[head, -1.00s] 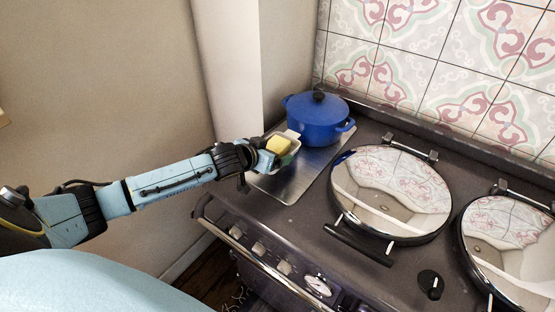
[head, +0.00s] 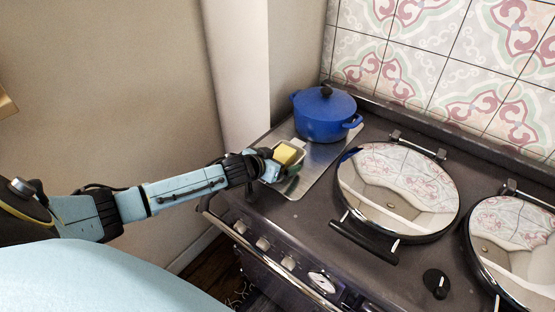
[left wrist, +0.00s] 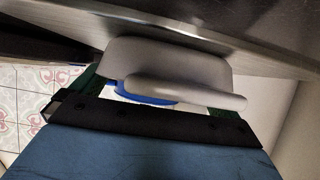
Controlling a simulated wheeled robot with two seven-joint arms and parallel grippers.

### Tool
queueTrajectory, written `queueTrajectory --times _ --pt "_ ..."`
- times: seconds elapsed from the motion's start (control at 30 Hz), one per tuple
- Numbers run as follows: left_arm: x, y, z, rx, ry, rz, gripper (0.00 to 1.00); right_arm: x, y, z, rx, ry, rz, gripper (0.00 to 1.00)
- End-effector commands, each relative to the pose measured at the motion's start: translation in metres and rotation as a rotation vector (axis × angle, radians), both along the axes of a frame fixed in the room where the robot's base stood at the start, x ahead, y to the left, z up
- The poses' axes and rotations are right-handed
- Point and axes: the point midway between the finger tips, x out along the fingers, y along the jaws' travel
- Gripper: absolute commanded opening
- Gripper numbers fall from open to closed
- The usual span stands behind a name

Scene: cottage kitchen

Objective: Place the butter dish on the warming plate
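The butter dish (head: 299,158) is a small pale dish with a yellow block of butter (head: 285,154) in it. My left gripper (head: 283,174) is shut on the dish. The dish is over the near left part of the warming plate (head: 313,176), a flat silvery metal sheet at the left end of the stove. In the left wrist view the dish (left wrist: 165,62) shows as a grey-white body with a rounded handle between the dark green fingers. I cannot tell whether its base touches the plate. My right gripper is not in view.
A blue lidded pot (head: 324,115) stands at the back of the warming plate, close behind the dish. Two round mirror-like hob lids (head: 398,195) (head: 515,245) lie to the right. Knobs (head: 263,243) line the stove's front. The plate's near right part is clear.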

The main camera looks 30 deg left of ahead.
Motion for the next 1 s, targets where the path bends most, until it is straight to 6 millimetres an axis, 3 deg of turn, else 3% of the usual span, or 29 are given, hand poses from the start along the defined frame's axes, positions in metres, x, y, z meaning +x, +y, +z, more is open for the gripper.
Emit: queueTrajectory --times 0.2,0.33,0.8,1.0 --pt "0.0 0.0 0.004 0.0 0.0 0.0 1.0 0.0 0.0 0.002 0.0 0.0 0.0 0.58" --pt "-0.011 0.001 0.008 -0.001 0.001 0.0 1.0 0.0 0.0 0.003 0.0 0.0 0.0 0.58" --pt "-0.081 0.006 0.046 0.001 0.002 0.0 1.0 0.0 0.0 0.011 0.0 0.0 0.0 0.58" --pt "-0.099 0.008 0.057 -0.001 0.001 0.0 1.0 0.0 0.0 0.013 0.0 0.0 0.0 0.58"
